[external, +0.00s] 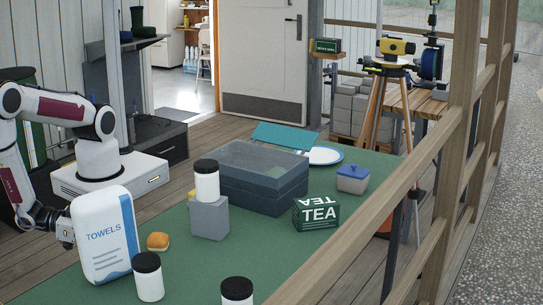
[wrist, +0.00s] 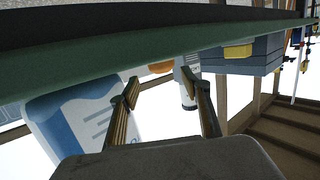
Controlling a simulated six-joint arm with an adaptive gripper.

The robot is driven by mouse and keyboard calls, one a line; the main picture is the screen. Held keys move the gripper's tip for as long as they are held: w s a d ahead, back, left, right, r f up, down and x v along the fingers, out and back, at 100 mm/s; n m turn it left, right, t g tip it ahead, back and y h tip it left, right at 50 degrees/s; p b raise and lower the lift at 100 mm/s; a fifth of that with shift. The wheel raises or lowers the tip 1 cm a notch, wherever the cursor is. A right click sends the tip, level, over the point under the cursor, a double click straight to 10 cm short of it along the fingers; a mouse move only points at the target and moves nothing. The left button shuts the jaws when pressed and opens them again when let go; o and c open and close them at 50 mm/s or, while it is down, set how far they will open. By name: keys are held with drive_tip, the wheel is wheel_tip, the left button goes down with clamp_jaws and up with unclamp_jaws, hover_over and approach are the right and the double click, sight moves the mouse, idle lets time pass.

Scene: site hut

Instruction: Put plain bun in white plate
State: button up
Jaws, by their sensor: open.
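The plain bun (external: 158,241) is a small golden roll on the green table, just right of the towel pack (external: 103,236). In the wrist view my gripper (wrist: 160,80) is open with nothing held between the fingers.
A grey crate (external: 262,192) stands between bun and plate, with a teal panel (external: 284,136) behind it. A grey block (external: 209,218) carries a black-lidded jar (external: 207,182). Two more jars stand at the front. A TEA box (external: 316,212) and blue-lidded tub (external: 352,179) are right.

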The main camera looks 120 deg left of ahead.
sight(158, 241)
drive_tip(key=shift+w+r, duration=0.1)
drive_tip(key=shift+w+r+n, duration=0.3)
drive_tip(key=shift+r, duration=0.5)
drive_tip(key=shift+w+a+r+g+h, duration=0.25)
drive_tip(key=shift+a+r+g+h, duration=0.1)
drive_tip(key=shift+r+g+h, duration=0.2)
drive_tip(key=shift+s+a+f+m+g+h, duration=0.1)
drive_tip(key=shift+s+f+m+g+h, duration=0.2)
drive_tip(key=shift+f+m, duration=0.3)
drive_tip(key=shift+w, duration=0.1)
drive_tip(key=shift+x, duration=1.3)
drive_tip(key=shift+w, duration=0.15)
